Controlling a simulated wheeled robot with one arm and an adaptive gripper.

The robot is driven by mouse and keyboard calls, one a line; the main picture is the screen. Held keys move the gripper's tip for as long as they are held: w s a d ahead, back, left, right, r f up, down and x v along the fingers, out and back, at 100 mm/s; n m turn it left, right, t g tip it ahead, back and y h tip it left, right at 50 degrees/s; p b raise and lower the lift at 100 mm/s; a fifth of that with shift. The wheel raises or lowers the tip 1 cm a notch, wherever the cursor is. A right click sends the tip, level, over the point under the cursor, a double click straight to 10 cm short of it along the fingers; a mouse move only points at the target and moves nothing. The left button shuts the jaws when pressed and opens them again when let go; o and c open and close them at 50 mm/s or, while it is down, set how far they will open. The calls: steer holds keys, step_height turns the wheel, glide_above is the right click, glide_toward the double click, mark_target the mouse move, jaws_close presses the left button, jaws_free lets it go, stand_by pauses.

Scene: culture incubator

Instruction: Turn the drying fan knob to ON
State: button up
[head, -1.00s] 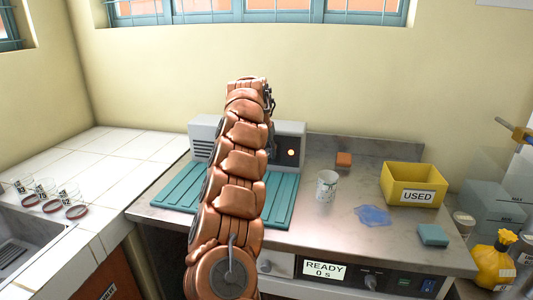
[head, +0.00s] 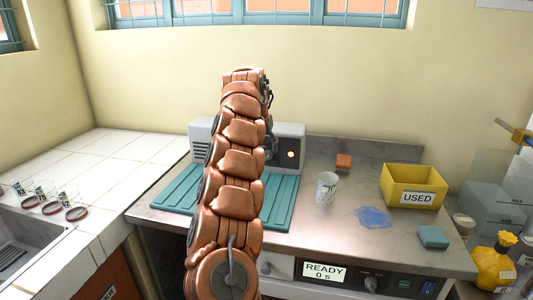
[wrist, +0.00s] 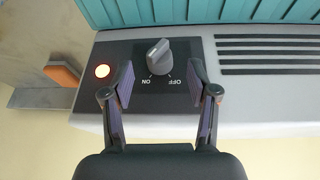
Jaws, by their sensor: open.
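The drying fan is a grey box (head: 289,130) at the back of the counter behind the teal ribbed mat, partly hidden by my arm. In the wrist view its dark panel carries a grey knob (wrist: 158,54), seen upside down, with ON printed at its left and OFF at its right. I cannot tell for sure which mark the knob points to. My gripper (wrist: 161,82) is open, with one finger to each side of the knob and no clear contact. In the head view my arm hides most of the gripper.
A lit indicator (wrist: 102,71) sits left of the knob. The teal mat (head: 172,190) lies in front of the fan.

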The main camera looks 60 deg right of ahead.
steer(key=v, duration=0.8)
steer(key=shift+r, duration=0.15)
stand_by(0.6)
